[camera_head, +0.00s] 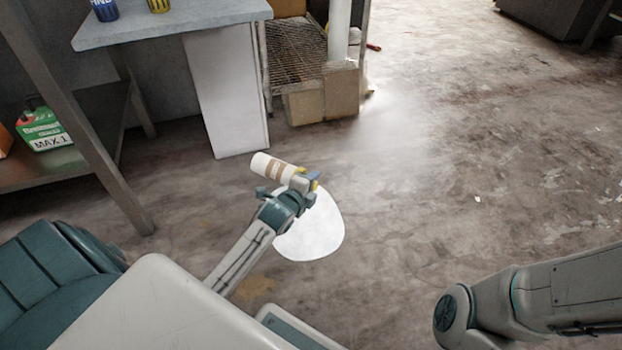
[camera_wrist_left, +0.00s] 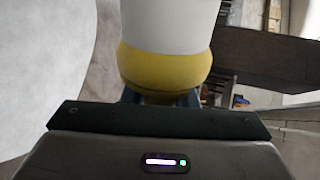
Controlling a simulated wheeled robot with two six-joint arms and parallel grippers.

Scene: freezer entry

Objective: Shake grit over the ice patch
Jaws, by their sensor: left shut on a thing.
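My left gripper (camera_head: 290,192) is shut on a shaker bottle (camera_head: 270,168) with a white body, a brown label and a yellow end. The bottle is tilted nearly on its side above the floor, its white end pointing up and left in the head view. In the left wrist view the bottle (camera_wrist_left: 168,65) fills the upper middle, yellow end toward the gripper. The ice patch (camera_head: 312,232) is a pale, rounded white area on the floor, just right of and beneath the gripper; the arm hides part of it. My right arm shows at lower right, but its gripper is not seen.
A table (camera_head: 170,20) stands at upper left with a blue can (camera_head: 105,10) and a yellow can on it. A lower shelf holds a green and white container (camera_head: 43,130). A wire rack with cardboard boxes (camera_head: 322,95) stands behind. The floor to the right is open.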

